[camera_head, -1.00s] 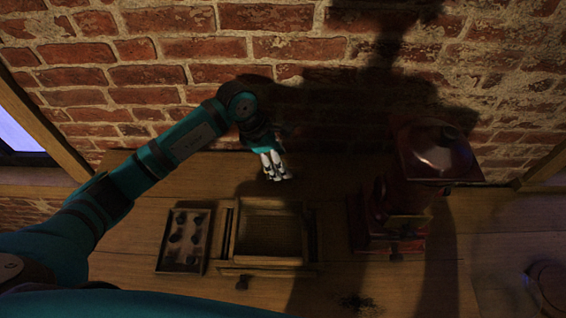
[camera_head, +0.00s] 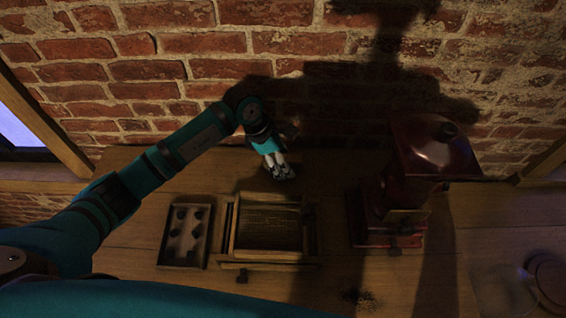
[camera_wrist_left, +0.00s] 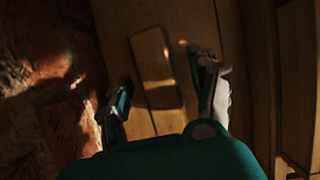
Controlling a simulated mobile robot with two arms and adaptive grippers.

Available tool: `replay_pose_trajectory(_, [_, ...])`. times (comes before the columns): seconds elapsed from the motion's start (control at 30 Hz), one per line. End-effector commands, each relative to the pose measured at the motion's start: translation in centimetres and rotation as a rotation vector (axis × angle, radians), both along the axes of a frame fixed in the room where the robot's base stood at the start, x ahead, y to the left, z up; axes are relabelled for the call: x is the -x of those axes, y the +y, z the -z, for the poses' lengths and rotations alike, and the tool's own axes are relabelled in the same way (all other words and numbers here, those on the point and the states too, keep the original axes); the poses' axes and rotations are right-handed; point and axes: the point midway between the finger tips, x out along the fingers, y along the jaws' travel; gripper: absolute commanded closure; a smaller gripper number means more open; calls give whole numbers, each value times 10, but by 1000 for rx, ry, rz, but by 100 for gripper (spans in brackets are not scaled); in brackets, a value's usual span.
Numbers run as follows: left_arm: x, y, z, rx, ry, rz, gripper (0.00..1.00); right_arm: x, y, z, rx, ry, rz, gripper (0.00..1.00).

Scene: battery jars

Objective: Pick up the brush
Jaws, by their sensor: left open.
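My left gripper (camera_head: 281,172) is over the back of the wooden tabletop, close to the brick wall and behind the wooden box. In the left wrist view the gripper (camera_wrist_left: 164,84) has its two fingers apart, with nothing held between them. A flat wooden piece with a dark end, likely the brush (camera_wrist_left: 153,58), lies on the wood beyond and between the fingers. It is dim, and I cannot tell the gap between it and the fingers. In the head view I cannot make out the brush; the gripper may cover it.
A wooden box (camera_head: 232,232) with a small knob stands in front of the gripper. A small tray (camera_head: 176,246) with several dark pieces is left of it. A dark red grinder-like device (camera_head: 432,158) stands to the right. The brick wall (camera_head: 190,42) is close behind.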

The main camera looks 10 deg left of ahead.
Motion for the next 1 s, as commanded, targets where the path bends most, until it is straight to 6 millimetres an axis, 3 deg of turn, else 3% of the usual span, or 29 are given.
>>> replay_pose_trajectory(0.47, [0,0,2,0,0,-1,38,1,0,3,-1,1,-1,60])
replay_pose_trajectory(0.93, [0,0,2,0,0,0,97,1,1,3,-2,0,-1,60])
replay_pose_trajectory(1.0, [0,0,1,1,0,0,100,1,1,3,-2,0,-1,60])
